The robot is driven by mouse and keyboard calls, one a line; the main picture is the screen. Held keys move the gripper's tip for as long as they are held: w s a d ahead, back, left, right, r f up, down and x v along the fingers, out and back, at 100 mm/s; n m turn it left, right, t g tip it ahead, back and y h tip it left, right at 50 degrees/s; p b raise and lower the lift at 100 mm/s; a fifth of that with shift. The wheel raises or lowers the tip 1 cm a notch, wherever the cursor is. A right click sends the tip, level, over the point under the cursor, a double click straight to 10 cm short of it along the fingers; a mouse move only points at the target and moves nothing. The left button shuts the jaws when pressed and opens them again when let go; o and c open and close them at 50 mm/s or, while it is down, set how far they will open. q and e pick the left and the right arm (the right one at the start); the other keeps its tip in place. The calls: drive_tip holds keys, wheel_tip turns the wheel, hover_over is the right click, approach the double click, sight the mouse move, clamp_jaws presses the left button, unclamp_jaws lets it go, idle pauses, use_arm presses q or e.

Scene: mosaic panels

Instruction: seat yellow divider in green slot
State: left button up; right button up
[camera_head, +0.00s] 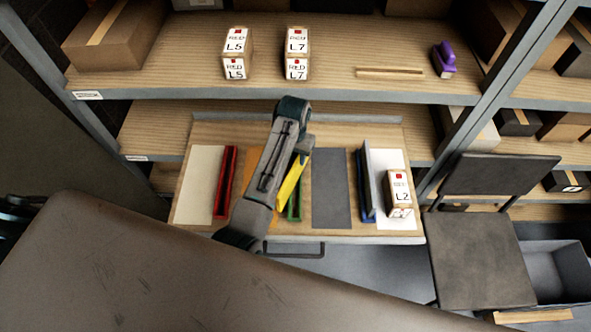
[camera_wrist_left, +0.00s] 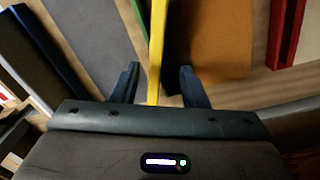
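The yellow divider (camera_head: 291,182) stands at a slant over the panel, partly hidden by my left arm. The green slot (camera_head: 295,206) shows beside and below it. In the left wrist view the yellow divider (camera_wrist_left: 157,45) is seen nearly edge-on between the fingers of my left gripper (camera_wrist_left: 159,78), with a gap on each side. My left gripper (camera_head: 301,156) is open around the divider. My right gripper is not in view.
The red slot (camera_head: 225,182) is empty at left. A dark grey mat (camera_head: 330,188) lies between. Shelves with boxes and a purple object (camera_head: 443,59) stand behind.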

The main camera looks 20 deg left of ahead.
sight(296, 164)
use_arm(q)
drive_tip(key=shift+d+f+p, duration=0.1)
drive_tip(key=shift+f+p, duration=0.2)
drive_tip(key=shift+f, duration=0.05)
drive_tip(key=f+p, duration=0.1)
drive_tip(key=f, duration=0.2)
drive_tip(key=shift+d+f+p, duration=0.2)
drive_tip(key=shift+f+p, duration=0.1)
drive_tip(key=shift+p, duration=0.1)
drive_tip(key=shift+f, duration=0.65)
drive_tip(key=shift+c, duration=0.9)
drive_tip(key=c, duration=0.7)
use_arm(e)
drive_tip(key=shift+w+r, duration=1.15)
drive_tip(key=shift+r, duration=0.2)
